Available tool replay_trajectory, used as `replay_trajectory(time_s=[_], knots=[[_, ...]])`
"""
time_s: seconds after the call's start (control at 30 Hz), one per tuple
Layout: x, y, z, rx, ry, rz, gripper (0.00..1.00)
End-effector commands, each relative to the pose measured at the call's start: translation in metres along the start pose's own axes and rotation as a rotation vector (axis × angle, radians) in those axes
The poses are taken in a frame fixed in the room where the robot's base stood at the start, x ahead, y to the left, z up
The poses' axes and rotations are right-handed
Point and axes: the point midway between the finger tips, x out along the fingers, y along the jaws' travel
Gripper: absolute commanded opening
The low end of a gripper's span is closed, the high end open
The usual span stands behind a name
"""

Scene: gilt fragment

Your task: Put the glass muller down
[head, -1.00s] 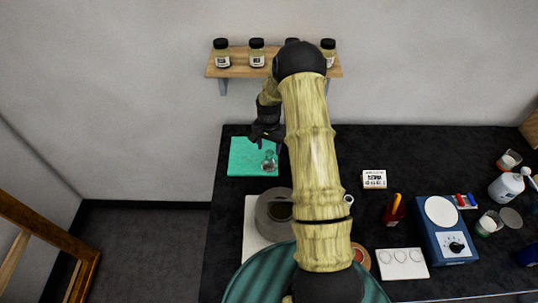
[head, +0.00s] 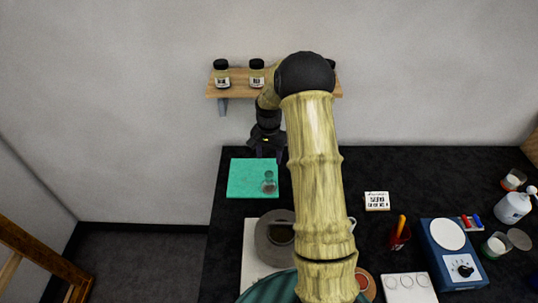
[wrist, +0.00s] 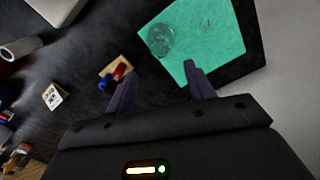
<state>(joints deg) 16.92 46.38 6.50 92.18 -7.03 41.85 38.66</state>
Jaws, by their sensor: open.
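The glass muller (head: 269,183) is a small clear glass piece standing on the right part of the green mat (head: 245,178) at the table's back left. It also shows in the wrist view (wrist: 160,40) on the mat, near the mat's edge. My gripper (head: 266,150) is above the table's back edge, behind and clear of the muller. In the wrist view its two dark fingers (wrist: 155,85) are spread apart with nothing between them. Part of the gripper is dark and small in the head view.
A wall shelf (head: 238,92) with jars (head: 257,74) is close behind my gripper. A grey round pot (head: 268,232) stands in front of the mat. A small white labelled box (head: 377,201) and a blue device (head: 446,265) are to the right. Dark table around them is partly free.

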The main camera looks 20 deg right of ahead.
Motion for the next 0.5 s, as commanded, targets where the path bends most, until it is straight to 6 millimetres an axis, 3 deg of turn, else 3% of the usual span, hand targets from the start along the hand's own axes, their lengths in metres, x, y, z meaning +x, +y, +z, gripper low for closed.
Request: replay_trajectory(time_s=[0.17, 0.27, 0.5], knots=[[-0.006, -0.001, 0.006, -0.021, 0.006, -0.003, 0.53], [-0.020, -0.001, 0.021, -0.076, 0.019, -0.009, 0.53], [-0.071, 0.011, 0.093, -0.315, 0.081, -0.036, 0.53]])
